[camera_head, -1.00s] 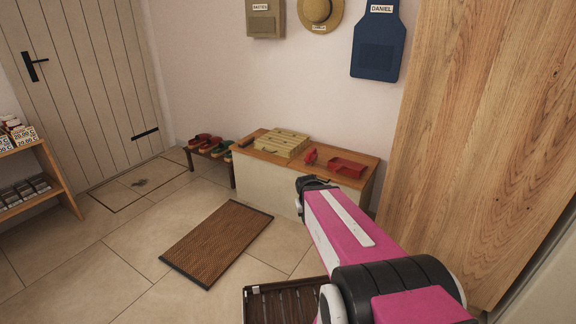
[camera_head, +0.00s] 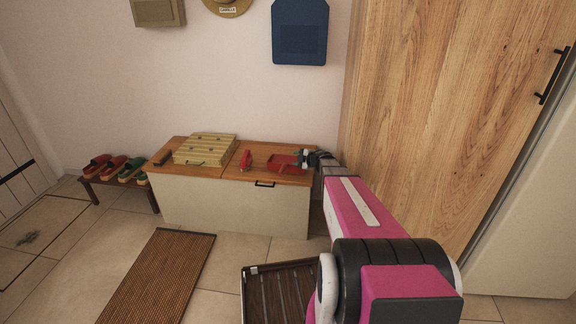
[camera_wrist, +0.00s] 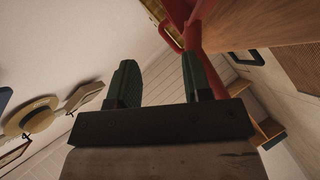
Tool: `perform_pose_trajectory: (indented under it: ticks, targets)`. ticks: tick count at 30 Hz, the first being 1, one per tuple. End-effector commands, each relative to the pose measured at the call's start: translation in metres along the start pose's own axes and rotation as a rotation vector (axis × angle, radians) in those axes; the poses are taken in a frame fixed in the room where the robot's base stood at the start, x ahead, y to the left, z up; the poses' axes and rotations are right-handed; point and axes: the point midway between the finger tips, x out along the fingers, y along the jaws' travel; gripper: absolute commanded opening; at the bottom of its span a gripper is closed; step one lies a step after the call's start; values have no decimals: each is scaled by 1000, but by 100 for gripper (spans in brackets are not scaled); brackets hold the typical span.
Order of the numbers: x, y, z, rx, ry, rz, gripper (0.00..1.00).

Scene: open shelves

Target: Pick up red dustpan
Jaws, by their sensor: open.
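The red dustpan (camera_head: 283,161) lies on the wooden top of the white chest, near its right end. Its handle appears to point toward the front left. My gripper (camera_head: 313,156) is at the right end of the chest top, close beside the dustpan's right side. In the wrist view my gripper (camera_wrist: 165,82) is open, with nothing between its two dark green fingers. A red part, apparently the dustpan (camera_wrist: 192,38), shows beyond the right finger and partly behind it. I cannot tell whether they touch.
A smaller red object (camera_head: 245,160) and a slatted yellowish box (camera_head: 205,149) share the chest top (camera_head: 225,172). A tall wooden cabinet (camera_head: 430,110) stands close to the right of my arm. A brown mat (camera_head: 160,275) and a dark slatted tray (camera_head: 283,290) are on the floor.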

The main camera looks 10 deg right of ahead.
Motion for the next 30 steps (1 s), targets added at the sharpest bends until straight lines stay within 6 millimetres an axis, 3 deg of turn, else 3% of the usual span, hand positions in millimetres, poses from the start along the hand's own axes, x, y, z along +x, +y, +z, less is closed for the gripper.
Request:
perform_pose_trajectory:
  ticks: [7,19,27,30]
  targets:
    - [6,-28,7,-62,124,-168,45]
    - [36,-37,3,-65,132,-180,45]
    - [72,-44,0,-66,132,-179,45]
    - [78,-45,-2,-65,131,-178,45]
